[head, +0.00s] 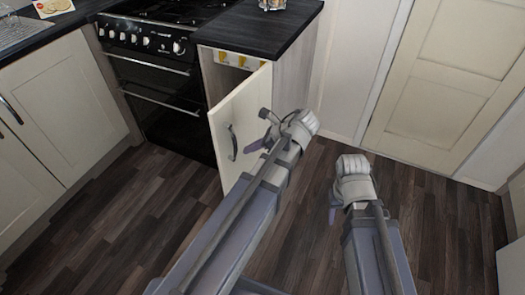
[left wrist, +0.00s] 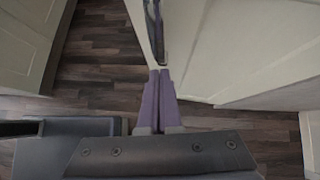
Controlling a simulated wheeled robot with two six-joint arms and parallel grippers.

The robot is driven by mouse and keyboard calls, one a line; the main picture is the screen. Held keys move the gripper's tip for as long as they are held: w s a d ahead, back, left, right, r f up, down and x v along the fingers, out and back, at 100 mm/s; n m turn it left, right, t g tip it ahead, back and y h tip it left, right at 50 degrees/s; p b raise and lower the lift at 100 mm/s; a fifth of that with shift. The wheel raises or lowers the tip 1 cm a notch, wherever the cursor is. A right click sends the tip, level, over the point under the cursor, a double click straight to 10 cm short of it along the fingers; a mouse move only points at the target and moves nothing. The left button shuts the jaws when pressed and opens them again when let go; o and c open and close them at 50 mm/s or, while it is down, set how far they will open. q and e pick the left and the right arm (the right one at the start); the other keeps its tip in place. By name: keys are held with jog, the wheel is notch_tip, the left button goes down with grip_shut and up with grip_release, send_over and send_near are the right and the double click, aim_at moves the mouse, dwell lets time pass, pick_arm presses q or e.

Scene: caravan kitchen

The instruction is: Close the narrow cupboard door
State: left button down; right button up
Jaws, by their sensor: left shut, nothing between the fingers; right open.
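The narrow cupboard door (head: 236,120) is cream with a dark bar handle (head: 232,143). It stands open, swung out from the cupboard to the right of the oven. My left gripper (head: 263,142) is in front of the door, to the right of the handle, with its fingers pointing at the door. In the left wrist view its purple fingers (left wrist: 158,74) are shut together and empty. Their tips are close to the end of the handle (left wrist: 156,35); I cannot tell whether they touch. My right gripper (head: 333,212) is open and empty, lower and further right, away from the door.
The cupboard opening (head: 222,75) shows behind the door, under a dark worktop (head: 262,30). A black oven (head: 160,85) stands left of it. Cream cabinets (head: 60,110) line the left side. A cream panelled door (head: 440,75) is at the back right. The wooden floor (head: 150,215) is clear.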

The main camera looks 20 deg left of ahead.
pick_arm(q)
jog(key=shift+a+r, duration=0.1)
jog(key=shift+a, duration=0.9)
pick_arm(e)
jog(key=shift+r, duration=0.1)
pick_arm(q)
jog(key=shift+s, duration=0.1)
